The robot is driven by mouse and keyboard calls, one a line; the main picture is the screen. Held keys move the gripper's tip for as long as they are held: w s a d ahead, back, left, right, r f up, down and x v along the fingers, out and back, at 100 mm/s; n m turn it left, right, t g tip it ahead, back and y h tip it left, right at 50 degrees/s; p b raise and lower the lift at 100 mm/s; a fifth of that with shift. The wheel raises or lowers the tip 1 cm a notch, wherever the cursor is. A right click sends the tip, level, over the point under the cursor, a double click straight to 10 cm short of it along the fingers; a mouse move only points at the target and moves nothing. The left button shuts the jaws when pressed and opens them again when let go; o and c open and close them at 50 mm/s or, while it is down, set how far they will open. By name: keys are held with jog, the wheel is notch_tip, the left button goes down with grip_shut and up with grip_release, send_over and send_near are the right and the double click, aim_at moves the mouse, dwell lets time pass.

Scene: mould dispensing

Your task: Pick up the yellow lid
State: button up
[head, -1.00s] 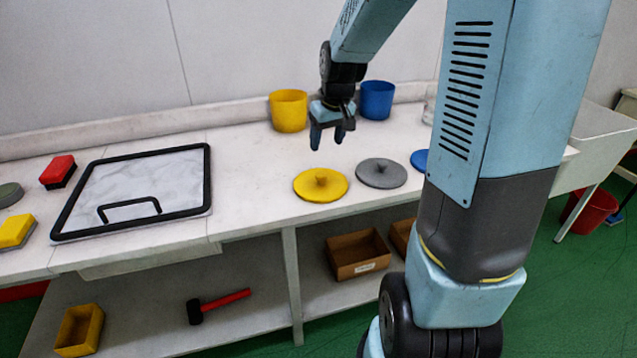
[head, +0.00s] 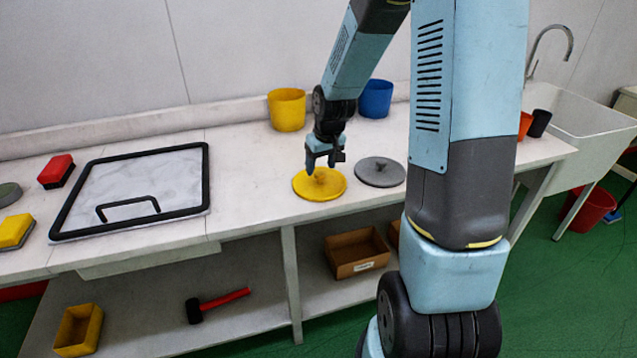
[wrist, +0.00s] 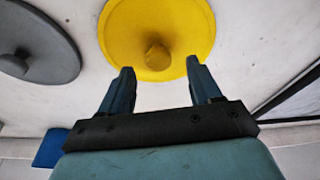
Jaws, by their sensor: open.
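The yellow lid (head: 320,187) lies flat on the white worktop near its front edge, a round disc with a knob in the middle. My gripper (head: 322,168) is just above it, pointing down, open and empty. In the wrist view the yellow lid (wrist: 157,35) is ahead of the two fingertips (wrist: 160,75), and its knob shows between them, slightly beyond the tips. In the head view the gripper partly hides the knob. Whether the fingers touch the lid cannot be told.
A grey lid (head: 379,172) lies close at the right. A yellow cup (head: 287,110) and a blue cup (head: 375,99) stand behind. A black-framed board (head: 135,190) lies at the left. The worktop between board and lid is clear.

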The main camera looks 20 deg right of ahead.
aim_at(320, 173)
jog(key=shift+x, duration=1.95)
jog(key=shift+s+d, duration=0.1)
jog(key=shift+c, duration=0.4)
jog(key=c, duration=1)
